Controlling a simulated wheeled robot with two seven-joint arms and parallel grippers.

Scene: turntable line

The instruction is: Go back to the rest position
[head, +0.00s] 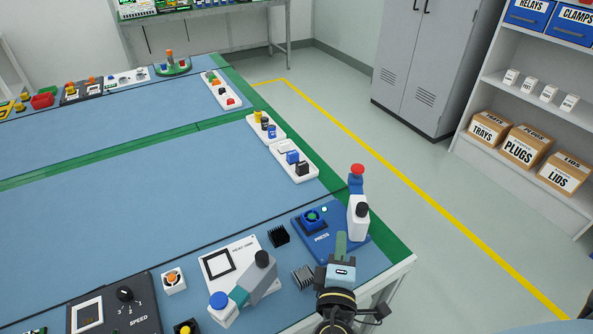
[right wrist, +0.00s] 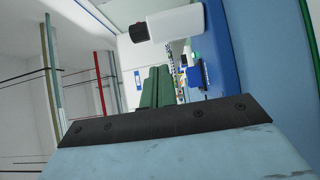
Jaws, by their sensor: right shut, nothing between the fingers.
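My right gripper (head: 341,240) is over the near right corner of the bench, just in front of the blue press (head: 318,236). Its green fingers are together with nothing between them; they also show closed in the right wrist view (right wrist: 156,85). The press has a white column (head: 358,219) with a black knob and a red top, right beside the fingertips. Whether the fingers touch the press I cannot tell. My left gripper is not in view.
A black heatsink (head: 278,236) and a grey finned block (head: 303,277) lie left of my gripper. Free floor (head: 440,225) lies right of the bench.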

